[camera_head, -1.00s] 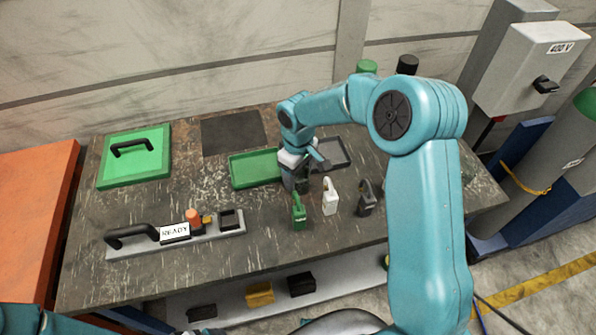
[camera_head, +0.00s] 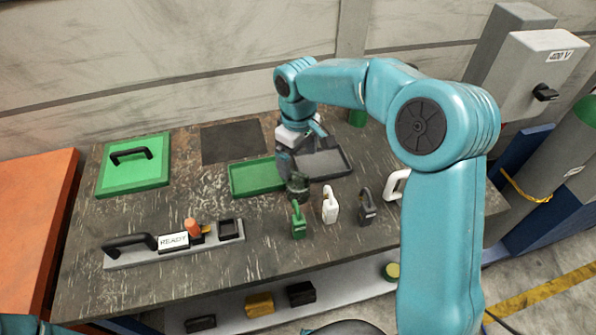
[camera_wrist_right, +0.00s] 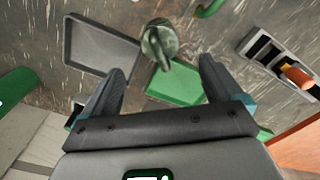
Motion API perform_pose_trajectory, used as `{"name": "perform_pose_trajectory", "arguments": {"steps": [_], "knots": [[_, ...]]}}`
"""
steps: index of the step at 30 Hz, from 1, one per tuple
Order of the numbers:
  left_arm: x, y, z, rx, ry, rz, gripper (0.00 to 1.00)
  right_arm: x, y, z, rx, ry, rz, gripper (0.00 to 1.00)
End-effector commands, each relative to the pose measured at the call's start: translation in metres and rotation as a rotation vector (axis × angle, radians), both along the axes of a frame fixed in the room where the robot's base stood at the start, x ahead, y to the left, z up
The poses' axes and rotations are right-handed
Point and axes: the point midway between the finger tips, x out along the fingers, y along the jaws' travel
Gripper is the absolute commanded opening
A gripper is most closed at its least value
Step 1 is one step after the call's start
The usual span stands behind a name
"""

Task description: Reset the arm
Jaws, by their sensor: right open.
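My right gripper (camera_head: 292,152) points down over the table between the green tray and the grey tray. In the right wrist view its jaws (camera_wrist_right: 162,78) are open, with the two fingers wide apart. A dark green, rounded metallic piece (camera_wrist_right: 159,42) shows beyond the fingertips, between their lines; in the head view it (camera_head: 297,187) is just below the gripper, apart from the fingers. A grey plate (camera_head: 120,259) at the front left carries a black handle (camera_head: 130,242), a READY sign (camera_head: 173,241) and an orange knob (camera_head: 193,227). My left gripper is out of view.
The green tray (camera_head: 236,180) and grey tray (camera_head: 345,160) look empty. A green panel with a handle (camera_head: 134,170) lies at the back left. My right arm hides the table's right part.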

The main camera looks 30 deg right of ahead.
Motion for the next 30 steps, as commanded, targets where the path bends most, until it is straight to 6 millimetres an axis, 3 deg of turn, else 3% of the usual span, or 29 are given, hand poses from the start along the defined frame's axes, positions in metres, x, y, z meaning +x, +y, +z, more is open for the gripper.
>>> {"name": "perform_pose_trajectory", "arguments": {"steps": [6, 23, 30], "knots": [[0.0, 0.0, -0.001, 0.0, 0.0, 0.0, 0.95, 0.0, 0.0, 0.024, -0.001, -0.001, 0.0, 0.93], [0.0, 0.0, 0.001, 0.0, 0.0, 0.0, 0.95, 0.0, 0.0, 0.027, 0.0, 0.001, 0.0, 0.93], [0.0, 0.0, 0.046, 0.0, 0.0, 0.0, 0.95, 0.0, 0.0, 0.071, 0.0, 0.001, 0.0, 0.93]]}}
